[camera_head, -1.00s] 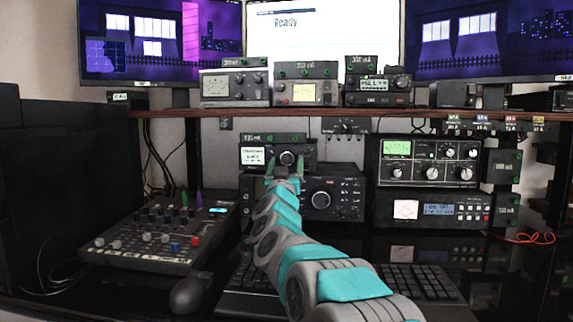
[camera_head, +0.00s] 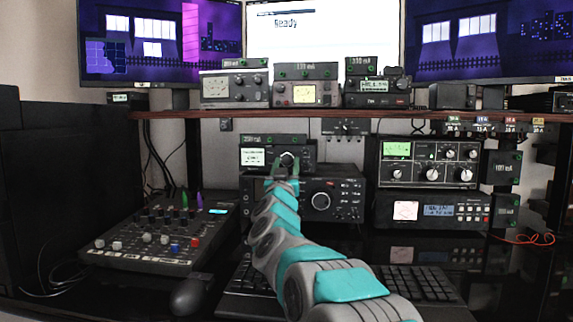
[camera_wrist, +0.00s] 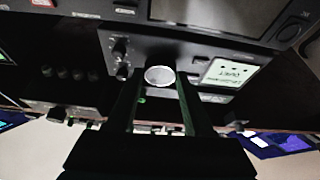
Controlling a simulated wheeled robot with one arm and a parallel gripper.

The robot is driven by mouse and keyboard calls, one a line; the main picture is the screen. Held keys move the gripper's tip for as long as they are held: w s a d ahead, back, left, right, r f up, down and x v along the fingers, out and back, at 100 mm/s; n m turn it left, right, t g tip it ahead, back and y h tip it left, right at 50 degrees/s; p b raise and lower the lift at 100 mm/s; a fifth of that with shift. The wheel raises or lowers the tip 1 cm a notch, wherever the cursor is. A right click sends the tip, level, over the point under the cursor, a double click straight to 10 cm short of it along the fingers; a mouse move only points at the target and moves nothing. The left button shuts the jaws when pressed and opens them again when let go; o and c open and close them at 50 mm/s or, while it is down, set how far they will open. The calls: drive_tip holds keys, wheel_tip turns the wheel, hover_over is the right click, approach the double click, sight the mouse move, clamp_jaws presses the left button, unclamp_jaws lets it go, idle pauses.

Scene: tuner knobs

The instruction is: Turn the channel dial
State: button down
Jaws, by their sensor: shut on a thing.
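The channel dial (camera_head: 288,157) is a round knob with a pale rim on the front of a small black tuner unit (camera_head: 306,158), right of its lit white screen (camera_head: 253,157). In the wrist view the dial (camera_wrist: 160,76) shows as a silver-faced disc between the two dark fingers. My gripper (camera_head: 286,165) reaches the unit's front from below, and its fingers are shut on the dial's sides. In the wrist view my gripper (camera_wrist: 160,90) has one finger on each side of the dial, and the unit's screen (camera_wrist: 229,73) appears upside down. The dial's exact angle cannot be told.
A larger radio (camera_head: 345,195) with a big knob sits just below the tuner. A mixer (camera_head: 160,230) stands left, and stacked radio units (camera_head: 428,165) stand right. A brown shelf (camera_head: 420,114) with more devices runs above. A keyboard (camera_head: 425,280) and mouse (camera_head: 195,295) lie in front.

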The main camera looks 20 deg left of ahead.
drive_tip(key=m+h+p, duration=0.1)
drive_tip(key=m+p, duration=0.1)
drive_tip(key=m, duration=0.1)
drive_tip(key=m+h+p, duration=0.1)
drive_tip(key=shift+a+r+m+t+h+p, duration=0.25)
drive_tip(key=shift+m+t+h+p, duration=0.05)
drive_tip(key=shift+p, duration=0.1)
drive_tip(key=shift+s+f+m+h+p, duration=0.1)
drive_tip(key=shift+m+h+p, duration=0.7)
drive_tip(key=shift+m, duration=0.75)
drive_tip(key=shift+m+h+p, duration=0.6)
drive_tip(key=shift+m+p, duration=0.35)
drive_tip(key=shift+m, duration=0.6)
drive_tip(key=shift+c, duration=1.4)
unclamp_jaws()
drive_tip(key=shift+f, duration=0.1)
drive_tip(key=b+v, duration=0.1)
drive_tip(key=v, duration=0.6)
drive_tip(key=shift+s, duration=0.45)
drive_tip(key=shift+a, duration=0.1)
